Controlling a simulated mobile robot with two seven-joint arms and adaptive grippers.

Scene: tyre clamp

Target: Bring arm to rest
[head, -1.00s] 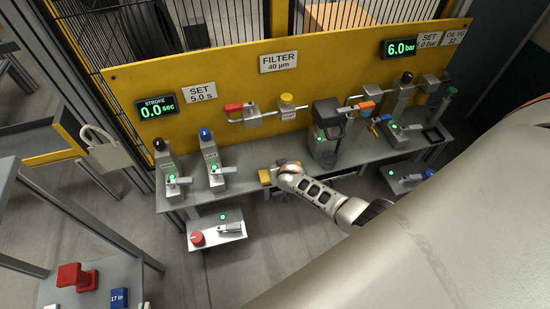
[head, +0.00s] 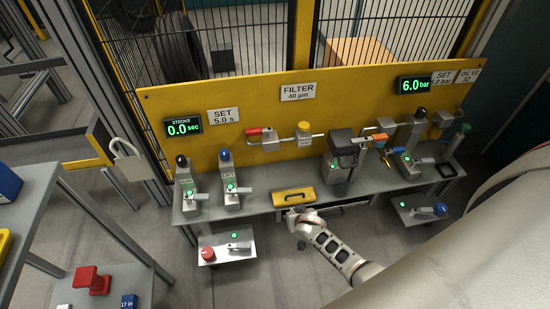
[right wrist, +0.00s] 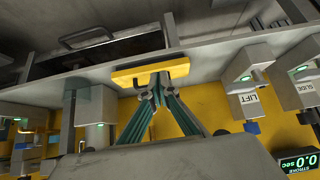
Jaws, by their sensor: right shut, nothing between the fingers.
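My right arm comes in from the right in the head view. Its gripper (head: 292,213) is at the front edge of the grey workbench (head: 262,203), just in front of a yellow block with a dark handle (head: 293,197). In the right wrist view the fingers of this gripper (right wrist: 156,94) meet at their tips, shut and empty, and overlap the yellow block (right wrist: 150,71) in the picture. I cannot tell whether they touch it. My left gripper is not in view.
A yellow panel (head: 240,129) with displays stands behind the bench. Posts with green lights stand at its left (head: 190,193) and right (head: 408,161). A low shelf with a red knob (head: 207,254) juts out below. A padlock (head: 128,159) hangs at left.

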